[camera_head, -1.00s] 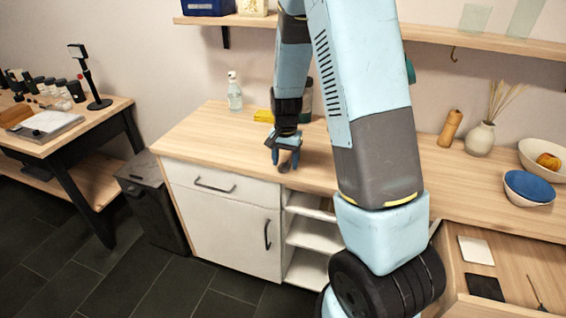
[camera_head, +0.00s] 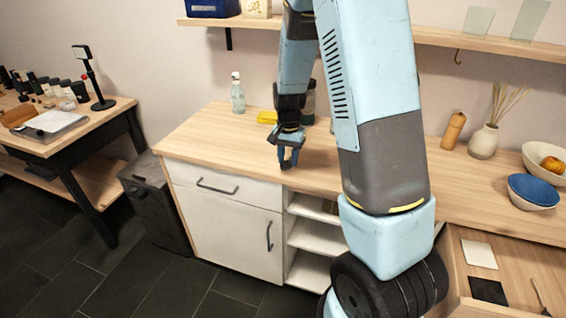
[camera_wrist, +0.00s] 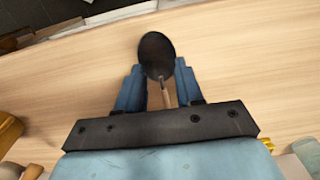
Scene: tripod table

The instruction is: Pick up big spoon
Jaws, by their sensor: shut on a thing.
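The big spoon shows in the wrist view, with a dark oval bowl (camera_wrist: 157,52) and a thin brownish handle running back between the fingers. My gripper (camera_wrist: 158,78) is shut on the spoon, one blue finger on each side just behind the bowl. In the head view my gripper (camera_head: 288,158) points down over the wooden counter, left of my upper arm. The spoon cannot be made out there. I cannot tell whether the spoon touches the counter.
A clear bottle (camera_head: 237,93) and a yellow item (camera_head: 267,117) stand behind my gripper. A dark container (camera_head: 308,103) is partly hidden by my arm. A blue bowl (camera_head: 533,189) and a vase (camera_head: 484,141) are on the right. The counter left of my gripper is clear.

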